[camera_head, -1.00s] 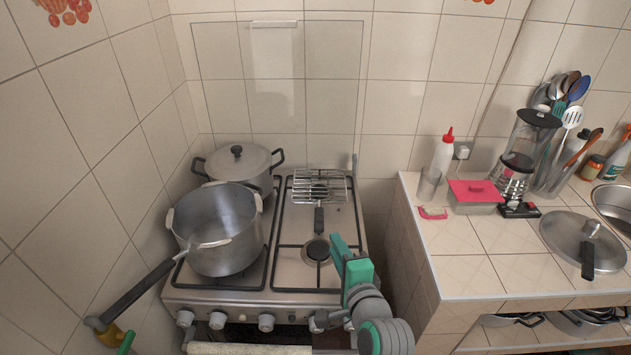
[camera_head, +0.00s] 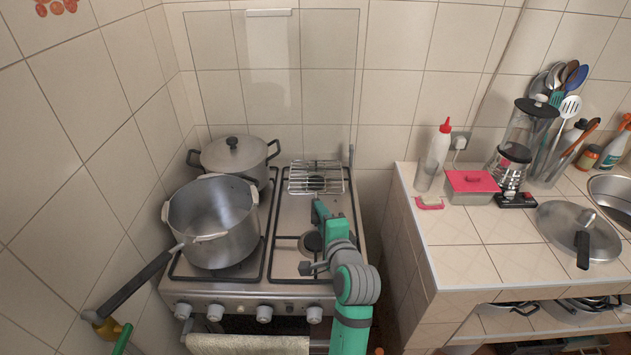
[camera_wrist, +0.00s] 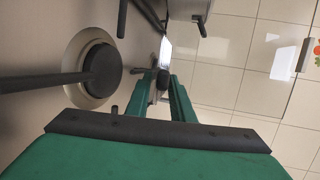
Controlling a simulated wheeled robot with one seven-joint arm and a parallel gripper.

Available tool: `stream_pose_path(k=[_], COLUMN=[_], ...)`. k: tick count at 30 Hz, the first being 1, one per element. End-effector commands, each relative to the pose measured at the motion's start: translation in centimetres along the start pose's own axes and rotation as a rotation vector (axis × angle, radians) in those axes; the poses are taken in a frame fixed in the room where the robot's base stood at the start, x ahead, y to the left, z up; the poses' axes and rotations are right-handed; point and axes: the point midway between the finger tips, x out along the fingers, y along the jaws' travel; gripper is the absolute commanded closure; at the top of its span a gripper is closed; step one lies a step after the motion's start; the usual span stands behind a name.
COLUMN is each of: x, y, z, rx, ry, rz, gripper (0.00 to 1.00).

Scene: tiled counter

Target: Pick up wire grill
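The wire grill (camera_head: 316,178) is a silver rack of thin bars lying over the back right burner of the stove. Its dark handle, which points toward the front, is largely hidden by my gripper in the head view. My green gripper (camera_head: 319,206) is low over the right side of the stove, just in front of the rack. In the wrist view, the two fingers of my gripper (camera_wrist: 161,84) stand apart. A dark rounded piece, apparently the grill handle (camera_wrist: 163,80), shows between the fingertips. I cannot tell whether they touch it.
A large open pot (camera_head: 212,222) and a lidded pot (camera_head: 236,157) stand on the left burners. The front right burner (camera_head: 311,242) is bare, with a black grate around it. A tiled counter (camera_head: 455,226) stands right of the stove, and the wall (camera_head: 330,105) rises close behind.

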Motion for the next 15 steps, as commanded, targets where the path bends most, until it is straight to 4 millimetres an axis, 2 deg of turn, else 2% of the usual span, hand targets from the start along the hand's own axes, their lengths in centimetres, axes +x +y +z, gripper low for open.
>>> stream_pose_path(k=[9,12,15], x=[0.57,0.57,0.54], y=[0.02,0.02,-0.05], z=[0.09,0.11,0.10], rx=[-0.001,-0.001,-0.001], ry=[-0.001,-0.001,-0.001], rz=[0.000,0.001,-0.001], gripper=[0.79,1.00,1.00])
